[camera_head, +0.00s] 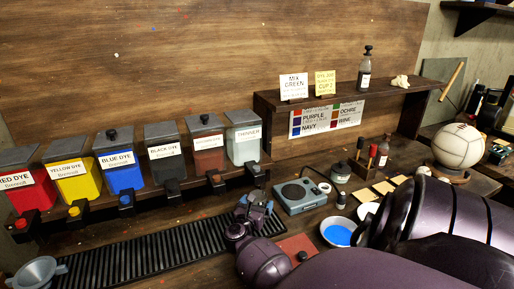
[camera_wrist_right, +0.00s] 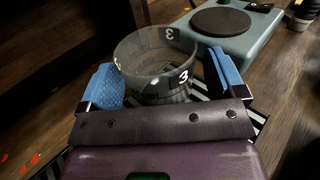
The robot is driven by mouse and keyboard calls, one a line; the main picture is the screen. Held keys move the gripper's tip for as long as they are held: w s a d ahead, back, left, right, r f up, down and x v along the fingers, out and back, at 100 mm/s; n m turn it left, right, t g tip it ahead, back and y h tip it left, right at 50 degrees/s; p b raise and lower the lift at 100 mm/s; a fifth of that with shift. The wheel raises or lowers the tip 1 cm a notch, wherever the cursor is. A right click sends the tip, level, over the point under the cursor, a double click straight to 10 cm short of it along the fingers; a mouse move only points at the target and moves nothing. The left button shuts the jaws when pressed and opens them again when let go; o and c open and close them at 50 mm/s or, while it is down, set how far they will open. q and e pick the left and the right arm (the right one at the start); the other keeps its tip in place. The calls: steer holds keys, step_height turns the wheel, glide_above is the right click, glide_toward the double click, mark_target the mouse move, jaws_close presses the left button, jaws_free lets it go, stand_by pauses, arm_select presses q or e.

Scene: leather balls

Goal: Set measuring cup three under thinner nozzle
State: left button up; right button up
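Measuring cup three (camera_wrist_right: 158,60) is a clear grey cup marked with a white 3. In the right wrist view it is between the blue finger pads of my right gripper (camera_wrist_right: 165,82). The left pad looks close against it and a small gap seems to show at the right pad, so a firm hold is unclear. In the head view my right gripper (camera_head: 256,207) is at the right end of the drip grate, in front of and below the thinner nozzle (camera_head: 257,171) on the thinner container (camera_head: 245,147). The cup is hard to make out there. My left gripper is out of view.
A black drip grate (camera_head: 140,252) runs below the row of dye containers. A blue-grey scale (camera_head: 300,196) stands just right of my gripper. A bowl of blue liquid (camera_head: 339,233) is at the right.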

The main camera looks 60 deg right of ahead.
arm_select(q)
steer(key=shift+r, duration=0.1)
arm_select(e)
steer(key=shift+r, duration=0.1)
steer(key=shift+r, duration=0.1)
steer(key=b+v, duration=0.1)
steer(key=v, duration=1)
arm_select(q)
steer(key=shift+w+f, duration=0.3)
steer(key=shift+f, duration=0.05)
arm_select(e)
steer(key=shift+s+a, duration=0.2)
steer(key=shift+a, duration=0.3)
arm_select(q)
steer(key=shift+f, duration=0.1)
